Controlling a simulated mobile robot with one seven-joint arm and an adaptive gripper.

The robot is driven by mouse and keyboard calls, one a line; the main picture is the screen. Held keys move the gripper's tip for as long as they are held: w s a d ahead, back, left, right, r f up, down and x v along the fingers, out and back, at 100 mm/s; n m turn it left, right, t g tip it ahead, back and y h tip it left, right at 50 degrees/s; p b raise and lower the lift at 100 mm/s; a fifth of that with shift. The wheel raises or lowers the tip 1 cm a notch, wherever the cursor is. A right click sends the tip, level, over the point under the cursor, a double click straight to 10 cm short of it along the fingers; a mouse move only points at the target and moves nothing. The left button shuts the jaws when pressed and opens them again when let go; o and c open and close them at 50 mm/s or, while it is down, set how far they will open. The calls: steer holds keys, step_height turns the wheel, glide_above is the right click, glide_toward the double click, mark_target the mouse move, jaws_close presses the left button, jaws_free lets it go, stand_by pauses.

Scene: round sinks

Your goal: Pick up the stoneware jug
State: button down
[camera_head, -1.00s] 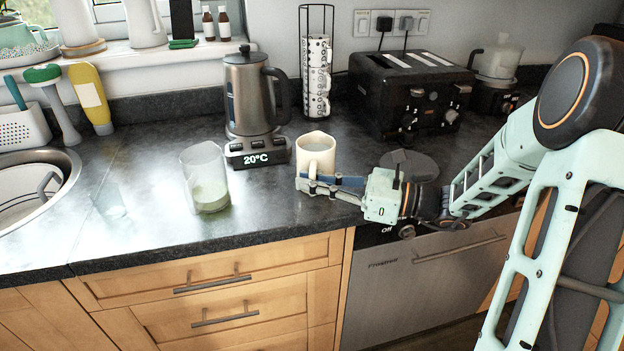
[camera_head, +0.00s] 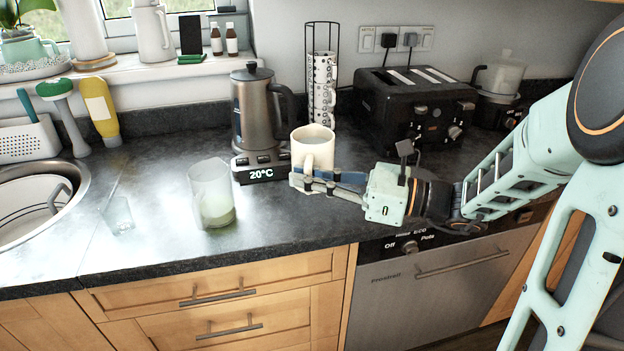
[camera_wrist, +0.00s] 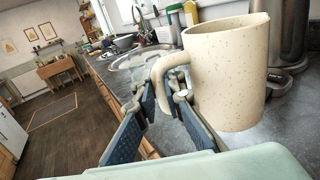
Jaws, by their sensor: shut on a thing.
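The stoneware jug (camera_head: 313,142) is cream-coloured and speckled, and stands upright in front of the kettle's right side in the head view. It fills the upper right of the wrist view (camera_wrist: 230,75), with its handle (camera_wrist: 160,82) to the left. My gripper (camera_head: 309,182) is shut on the jug's handle, its fingertips also showing in the wrist view (camera_wrist: 160,92). The jug appears held a little above the worktop. The exact finger contact is partly hidden by the handle.
A steel kettle (camera_head: 256,108) on a base reading 20°C stands close behind the jug. A glass beaker (camera_head: 212,192) is to the left and a black toaster (camera_head: 415,108) to the right. A cup rack (camera_head: 323,88) is behind. The sink (camera_head: 72,200) is far left.

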steer(key=s+a+r+p, duration=0.2)
steer(key=s+r, duration=0.3)
steer(key=s, duration=0.4)
steer(key=shift+a, duration=0.9)
steer(key=shift+r, duration=0.1)
steer(key=shift+a, duration=0.1)
stand_by(1.0)
